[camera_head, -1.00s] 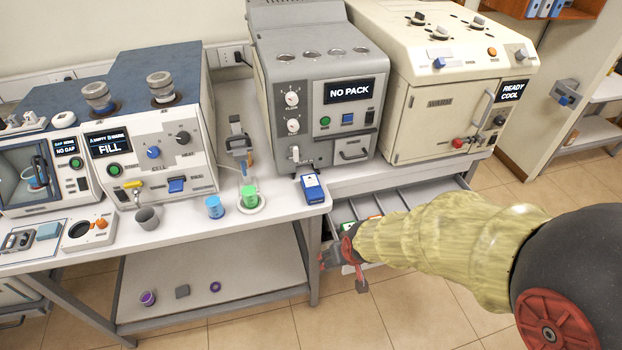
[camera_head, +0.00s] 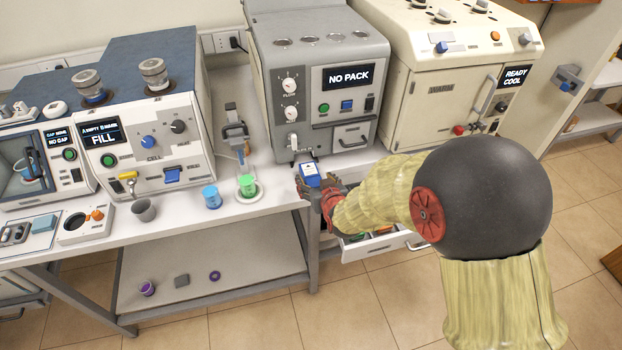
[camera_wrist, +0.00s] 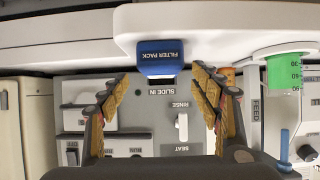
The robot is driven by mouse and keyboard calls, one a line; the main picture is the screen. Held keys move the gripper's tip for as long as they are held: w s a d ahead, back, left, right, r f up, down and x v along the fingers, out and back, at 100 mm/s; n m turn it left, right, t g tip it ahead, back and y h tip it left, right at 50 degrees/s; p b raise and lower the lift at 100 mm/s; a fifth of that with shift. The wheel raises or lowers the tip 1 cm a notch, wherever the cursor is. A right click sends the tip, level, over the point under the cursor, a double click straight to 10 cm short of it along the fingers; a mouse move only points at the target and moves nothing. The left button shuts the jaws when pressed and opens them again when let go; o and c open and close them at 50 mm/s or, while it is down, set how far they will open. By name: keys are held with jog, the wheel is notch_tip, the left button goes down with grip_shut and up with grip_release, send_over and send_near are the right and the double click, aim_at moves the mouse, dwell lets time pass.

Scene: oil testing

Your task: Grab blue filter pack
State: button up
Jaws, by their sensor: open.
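The blue filter pack (camera_head: 309,172) lies on the white bench top near its right front corner, in front of the grey machine. In the wrist view the filter pack (camera_wrist: 160,58) shows its blue end with upside-down "FILTER PACK" lettering, at the bench edge. My gripper (camera_head: 318,193) is just in front of the pack, partly covering it in the head view. In the wrist view my gripper (camera_wrist: 168,85) has its fingers apart, one on each side of the pack in the picture, with nothing between them. I cannot tell how far the tips are from the pack.
The grey machine (camera_head: 317,75) with a "NO PACK" display stands behind the pack. A green beaker (camera_head: 247,186) and a blue beaker (camera_head: 211,197) stand to the left. An open drawer (camera_head: 385,246) juts out below my arm. A cream oven (camera_head: 440,88) stands at the right.

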aim_at(312, 176)
jog(key=shift+b+x, duration=0.45)
jog(key=shift+x, duration=1.5)
jog(key=shift+a, duration=0.1)
jog(key=shift+c, duration=0.9)
jog(key=c, duration=1.1)
jog(key=shift+c, duration=0.4)
jog(key=shift+r, duration=0.15)
